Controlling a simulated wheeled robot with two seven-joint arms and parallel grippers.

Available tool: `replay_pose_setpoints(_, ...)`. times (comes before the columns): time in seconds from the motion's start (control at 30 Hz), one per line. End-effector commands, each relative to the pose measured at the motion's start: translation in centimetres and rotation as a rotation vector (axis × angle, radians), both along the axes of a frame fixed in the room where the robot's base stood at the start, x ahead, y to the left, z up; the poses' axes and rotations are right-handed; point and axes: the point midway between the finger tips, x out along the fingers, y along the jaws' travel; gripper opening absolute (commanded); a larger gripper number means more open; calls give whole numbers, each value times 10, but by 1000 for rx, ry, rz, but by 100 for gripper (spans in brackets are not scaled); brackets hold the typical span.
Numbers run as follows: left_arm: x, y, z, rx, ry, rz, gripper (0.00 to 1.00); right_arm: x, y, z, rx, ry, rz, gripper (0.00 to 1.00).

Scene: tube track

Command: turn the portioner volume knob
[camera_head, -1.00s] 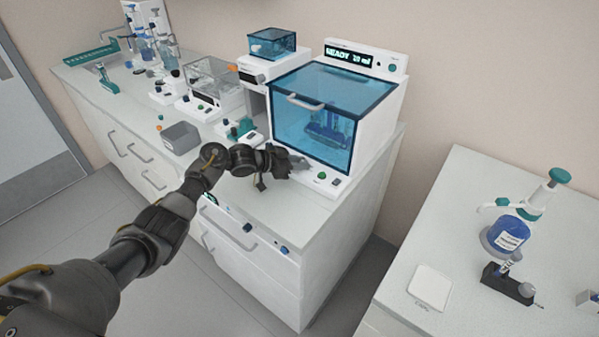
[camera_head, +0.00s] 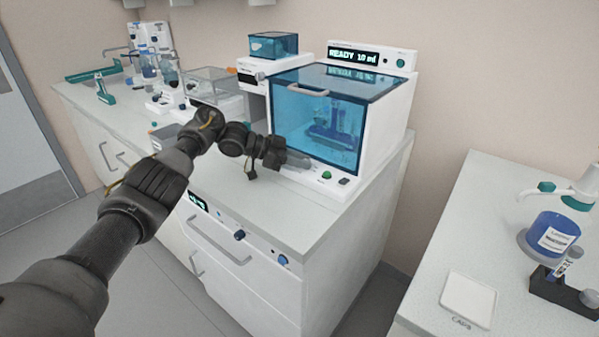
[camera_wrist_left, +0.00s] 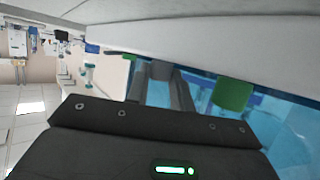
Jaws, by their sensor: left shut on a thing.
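The portioner (camera_head: 395,115) is a white cabinet with a blue see-through front. Its top display (camera_head: 354,57) appears to read READY 1.0 ml. My left gripper (camera_head: 298,162) is at the left of the low front panel, below the blue window. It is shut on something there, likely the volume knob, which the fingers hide. A green button (camera_head: 326,175) and a dark switch (camera_head: 344,182) lie to the right of the gripper. In the left wrist view the dark fingers (camera_wrist_left: 162,88) point at the panel, with the green button (camera_wrist_left: 232,95) beside them. My right gripper is not in view.
A smaller device with a blue lid (camera_head: 272,44) and a clear box (camera_head: 214,84) stand left of the portioner. The counter front (camera_head: 265,215) is bare.

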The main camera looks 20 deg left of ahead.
Motion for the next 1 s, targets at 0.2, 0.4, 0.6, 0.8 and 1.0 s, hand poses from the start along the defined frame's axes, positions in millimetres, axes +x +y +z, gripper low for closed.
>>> replay_pose_setpoints(0.2, -1, -1, -1, -1, 2, -12, 0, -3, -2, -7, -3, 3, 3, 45)
replay_pose_setpoints(0.4, -1, 0, 0, -1, 3, -12, 0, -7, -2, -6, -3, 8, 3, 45)
replay_pose_setpoints(0.6, -1, 0, 0, -1, 3, -11, 29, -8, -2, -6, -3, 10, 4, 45)
replay_pose_setpoints(0.8, -1, 2, 0, 0, 2, -8, 45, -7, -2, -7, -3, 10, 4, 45)
replay_pose_setpoints(1.0, -2, 3, 1, -1, 2, -8, 45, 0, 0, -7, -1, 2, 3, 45)
